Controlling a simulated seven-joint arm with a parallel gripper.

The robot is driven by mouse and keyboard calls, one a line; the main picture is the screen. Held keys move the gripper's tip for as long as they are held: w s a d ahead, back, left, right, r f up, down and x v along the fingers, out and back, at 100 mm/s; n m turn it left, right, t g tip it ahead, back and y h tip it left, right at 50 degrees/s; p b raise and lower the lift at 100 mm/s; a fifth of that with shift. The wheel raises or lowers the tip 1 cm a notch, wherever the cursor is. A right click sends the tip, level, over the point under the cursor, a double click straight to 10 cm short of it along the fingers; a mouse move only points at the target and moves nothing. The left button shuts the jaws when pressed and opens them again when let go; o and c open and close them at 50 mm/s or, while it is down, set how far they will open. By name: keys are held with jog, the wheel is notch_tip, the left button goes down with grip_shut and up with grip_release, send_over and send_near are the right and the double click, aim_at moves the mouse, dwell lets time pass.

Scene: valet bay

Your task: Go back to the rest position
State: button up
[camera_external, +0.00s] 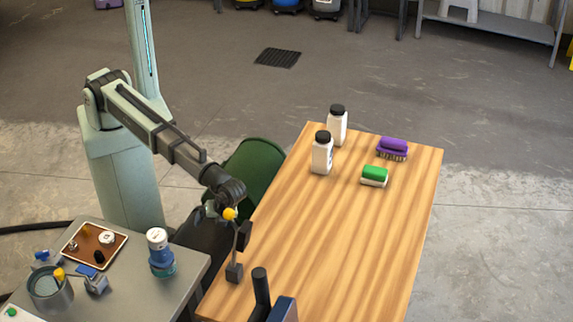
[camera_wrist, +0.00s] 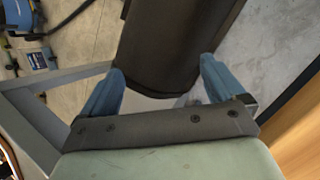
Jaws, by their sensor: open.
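My gripper (camera_wrist: 163,66) shows in the wrist view with its two blue fingers spread apart and nothing held between them. A dark curved surface lies beyond the fingers; I cannot tell whether it touches them. In the external view my arm reaches right and down, and its end is near the left edge of the wooden table (camera_external: 340,235). The fingers are hard to make out there.
Two white bottles with black caps (camera_external: 337,127) (camera_external: 322,155), a purple brush (camera_external: 392,148) and a green brush (camera_external: 375,175) stand on the wooden table. A grey side table (camera_external: 185,262) holds a blue-and-white canister (camera_external: 160,255) and a brown tray (camera_external: 92,243). A green rounded object (camera_external: 262,165) is between.

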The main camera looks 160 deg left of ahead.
jog(key=s+d+f+m+g, duration=0.1)
jog(key=s+d+f, duration=0.2)
jog(key=s+d+f+m+g, duration=0.1)
jog(key=s+d+f, duration=0.2)
jog(key=s+d, duration=0.1)
jog(key=s+d+f+m+g, duration=0.1)
jog(key=s+d+f, duration=0.1)
jog(key=s+d, duration=0.1)
jog(key=shift+s+d+f, duration=0.25)
jog(key=shift+f, duration=0.15)
jog(key=s+d+f+m+g, duration=0.1)
jog(key=s+d+f+m, duration=0.15)
jog(key=s, duration=0.25)
jog(key=s+d+f+m+g+y, duration=0.1)
jog(key=s+d+f, duration=0.1)
jog(key=s+d, duration=0.15)
jog(key=s+d+f+m+g, duration=0.1)
jog(key=s+d+f, duration=0.1)
jog(key=s, duration=0.3)
jog(key=s+d+f+n+t, duration=0.1)
jog(key=s+f+n+t, duration=0.1)
jog(key=s+f+n, duration=0.2)
jog(key=s+d+f+n+t+y, duration=0.1)
jog(key=s+f+n, duration=0.3)
jog(key=f, duration=0.6)
jog(key=shift+s+d+n+t+y, duration=0.3)
jog(key=shift+s+d+n+t, duration=0.15)
jog(key=shift+n+t, duration=0.25)
jog(key=shift+f, duration=0.1)
